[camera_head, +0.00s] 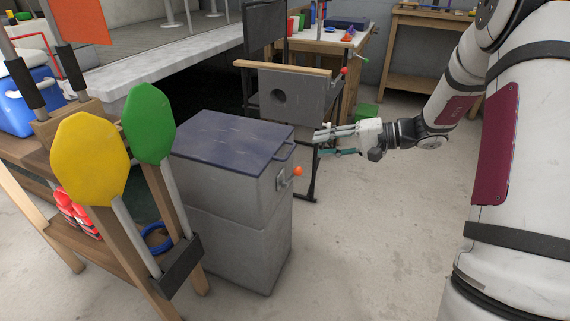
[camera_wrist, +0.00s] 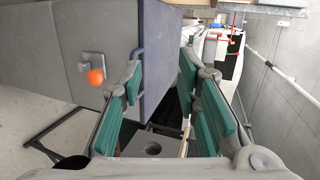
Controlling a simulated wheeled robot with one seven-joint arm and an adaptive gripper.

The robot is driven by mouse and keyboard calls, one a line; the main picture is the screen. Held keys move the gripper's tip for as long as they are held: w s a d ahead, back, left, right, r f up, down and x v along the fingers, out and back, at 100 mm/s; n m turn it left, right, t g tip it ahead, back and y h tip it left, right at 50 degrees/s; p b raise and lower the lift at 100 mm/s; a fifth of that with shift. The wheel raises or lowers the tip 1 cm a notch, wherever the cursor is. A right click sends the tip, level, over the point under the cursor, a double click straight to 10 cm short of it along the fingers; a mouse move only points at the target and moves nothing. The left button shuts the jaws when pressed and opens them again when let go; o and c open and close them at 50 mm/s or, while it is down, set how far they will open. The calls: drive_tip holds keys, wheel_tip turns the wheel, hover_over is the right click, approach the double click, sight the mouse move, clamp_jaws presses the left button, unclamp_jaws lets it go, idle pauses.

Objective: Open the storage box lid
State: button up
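The storage box (camera_head: 235,225) is a tall grey box with a dark blue lid (camera_head: 226,136). The lid lies flat and closed on top. An orange ball knob (camera_head: 298,171) sits on a plate on the box's right side, below the lid. My gripper (camera_head: 318,143) is just right of the handle at about lid height, fingers pointing left. In the wrist view the gripper (camera_wrist: 160,82) is open with green pads. The lid edge (camera_wrist: 165,55) and handle (camera_wrist: 139,55) show close to the left finger; contact cannot be told.
A wooden rack with yellow (camera_head: 91,158) and green (camera_head: 149,122) paddles stands close left of the box. A grey panel with a hole (camera_head: 290,94) stands behind it on a dark frame. The concrete floor (camera_head: 370,230) in front and right is clear.

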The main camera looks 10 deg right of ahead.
sight(289, 153)
drive_tip(key=w+d+f+m+t+b, duration=0.1)
drive_tip(key=w+d+f+t+b, duration=0.1)
drive_tip(key=w+d+f, duration=0.3)
drive_tip(key=b+x, duration=0.1)
drive_tip(key=x, duration=0.3)
drive_tip(key=s+b+x, duration=0.1)
drive_tip(key=x, duration=0.4)
drive_tip(key=a+b+x, duration=0.1)
drive_tip(key=x, duration=0.3)
drive_tip(key=shift+s+a+f, duration=0.2)
drive_tip(key=shift+s+f, duration=0.1)
drive_tip(key=shift+f, duration=0.05)
clamp_jaws()
